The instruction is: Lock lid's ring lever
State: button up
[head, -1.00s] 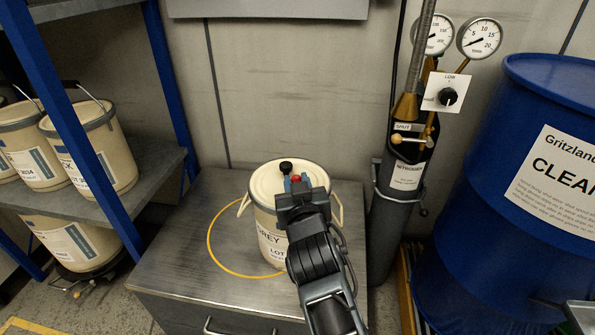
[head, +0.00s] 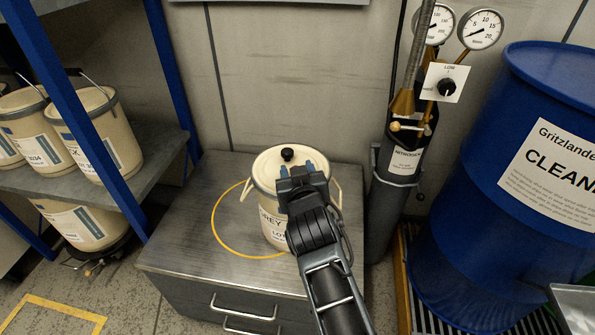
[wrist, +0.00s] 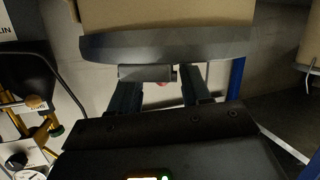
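The cream pail (head: 268,222) stands upright on the grey cabinet, with its lid (head: 268,162) on and a black knob (head: 288,154) on the lid. A dark ring (wrist: 215,45) runs around the rim and fills the upper wrist view. A grey lever piece (wrist: 145,73) sits against the ring, with a small red spot (wrist: 162,83) below it. My gripper (head: 297,171) is at the near right side of the rim. In the wrist view my gripper (wrist: 160,92) has its fingers apart, one on each side of the lever area. Contact with the lever cannot be told.
The grey cabinet top (head: 185,235) has free room to the left, with a yellow circle around the pail. A nitrogen cylinder (head: 395,190) and a blue drum (head: 480,210) stand to the right. A shelf with several pails (head: 95,130) is at the left.

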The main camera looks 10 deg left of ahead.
jog(key=p+v, duration=0.1)
jog(key=v, duration=0.6)
jog(key=shift+s, duration=0.4)
jog(key=shift+d, duration=0.2)
jog(key=s+d+f+p, duration=0.1)
jog(key=s+d+p, duration=0.5)
jog(key=s+d, duration=1.45)
jog(key=s+d+r+m+h+p, duration=0.1)
jog(key=s+d+r+m+p, duration=0.1)
jog(key=s+r, duration=0.6)
jog(key=s+d+r+m+h+p, duration=0.2)
jog(key=s+r, duration=0.7)
jog(key=s, duration=0.6)
jog(key=shift+s+d+r+h+p, duration=0.3)
jog(key=shift+d+p, duration=0.5)
jog(key=shift+p, duration=0.2)
